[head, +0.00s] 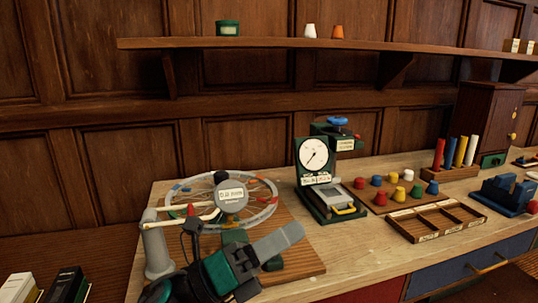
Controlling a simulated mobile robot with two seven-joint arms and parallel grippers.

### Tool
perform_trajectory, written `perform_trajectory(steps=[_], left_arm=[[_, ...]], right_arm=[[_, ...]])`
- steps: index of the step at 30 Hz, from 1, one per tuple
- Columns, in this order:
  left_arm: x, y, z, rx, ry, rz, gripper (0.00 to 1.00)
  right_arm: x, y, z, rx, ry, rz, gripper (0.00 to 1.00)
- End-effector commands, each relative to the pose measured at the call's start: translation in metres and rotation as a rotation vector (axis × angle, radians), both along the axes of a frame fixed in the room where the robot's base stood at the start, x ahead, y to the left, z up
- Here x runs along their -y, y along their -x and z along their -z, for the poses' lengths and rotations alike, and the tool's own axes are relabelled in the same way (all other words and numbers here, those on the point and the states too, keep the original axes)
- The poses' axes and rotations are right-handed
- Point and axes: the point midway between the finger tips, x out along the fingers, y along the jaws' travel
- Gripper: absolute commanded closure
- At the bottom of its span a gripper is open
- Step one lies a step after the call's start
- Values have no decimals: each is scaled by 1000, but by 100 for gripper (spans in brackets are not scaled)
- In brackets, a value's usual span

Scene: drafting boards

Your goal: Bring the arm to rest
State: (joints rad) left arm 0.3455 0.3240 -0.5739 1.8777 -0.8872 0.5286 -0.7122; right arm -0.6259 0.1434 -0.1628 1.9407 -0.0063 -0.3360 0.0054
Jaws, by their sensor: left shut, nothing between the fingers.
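My left arm comes in from the bottom left. Its dark, teal and grey left gripper (289,238) is over the front left of the wooden workbench. The grey fingers are shut and hold nothing. The gripper and forearm hide part of the bench top and the lower part of the wheel stand behind. My right gripper is not in view.
A green dial device (314,156), coloured knobs (398,194), a divided wooden tray (436,221) and a blue block (506,195) stand further right. A shelf (270,44) runs above.

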Motion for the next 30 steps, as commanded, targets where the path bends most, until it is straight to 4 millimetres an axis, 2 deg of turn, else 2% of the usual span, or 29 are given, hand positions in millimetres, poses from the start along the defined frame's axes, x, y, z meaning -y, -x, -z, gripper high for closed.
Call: perform_trajectory(steps=[1,5,8,9,11,12,15,18,21,24,30], left_arm=[[-14,-8,17,-180,98,-33,100],[-55,-26,69,-619,355,-127,100],[-90,-28,124,-949,561,-209,100],[-103,-24,149,-1076,645,-245,100],[-124,-14,188,-1265,773,-305,100],[-136,-4,215,-1385,861,-344,100],[-162,29,274,-1642,1063,-445,100],[-180,65,319,-1833,1234,-536,100],[-192,96,349,-1959,1360,-606,100],[-197,115,364,-2028,1436,-650,100],[-199,123,371,-2057,1470,-667,100]], right_arm=[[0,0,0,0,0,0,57],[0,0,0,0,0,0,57],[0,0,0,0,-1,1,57],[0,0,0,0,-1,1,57],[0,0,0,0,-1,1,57],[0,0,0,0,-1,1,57],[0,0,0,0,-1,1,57],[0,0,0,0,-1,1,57],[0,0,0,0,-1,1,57],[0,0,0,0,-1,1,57],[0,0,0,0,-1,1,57]])
